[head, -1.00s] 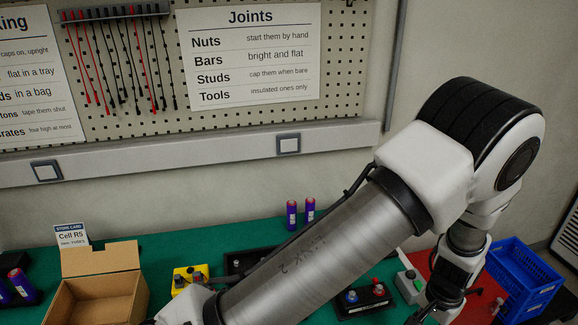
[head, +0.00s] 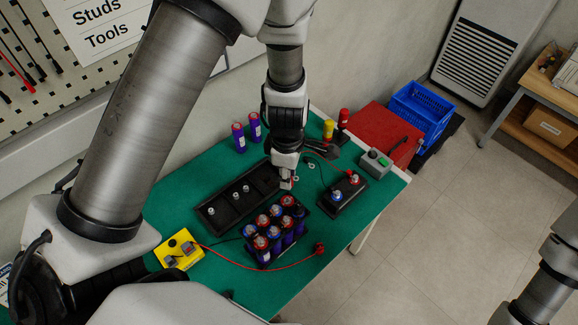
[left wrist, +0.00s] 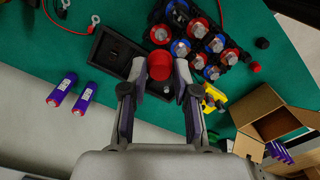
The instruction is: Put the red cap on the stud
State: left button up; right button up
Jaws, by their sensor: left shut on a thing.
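My left gripper (head: 286,184) points down over the right end of a long black tray (head: 212,222) on the green bench. Several bare metal studs (head: 246,188) stand up from this tray. In the left wrist view my left gripper (left wrist: 160,84) is shut on the red cap (left wrist: 160,66), which sits between its fingertips. The black tray (left wrist: 112,52) lies beneath it there, and the cap and fingers hide part of it. In the head view the cap is hard to make out at the fingertips. My right gripper is out of view; only part of that arm shows.
A cluster of blue cells (head: 262,241) stands close in front of the tray. A black block with red and blue terminals (head: 342,195) is at its right. Purple cells (head: 239,138) stand behind. A yellow box (head: 178,250) and red lead lie front left.

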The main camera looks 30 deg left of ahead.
pick_arm(q)
notch_tip(320, 180, down, 5)
jog(key=b, duration=0.5)
jog(key=shift+f, duration=0.1)
jog(key=shift+r+p, duration=0.4)
jog(key=shift+r, duration=0.05)
jog(key=shift+s+r, duration=0.1)
jog(key=shift+s, duration=0.05)
jog(key=shift+s+a, duration=0.15)
jog(key=shift+p, duration=0.3)
jog(key=shift+w+f, duration=0.2)
jog(key=shift+w, duration=0.05)
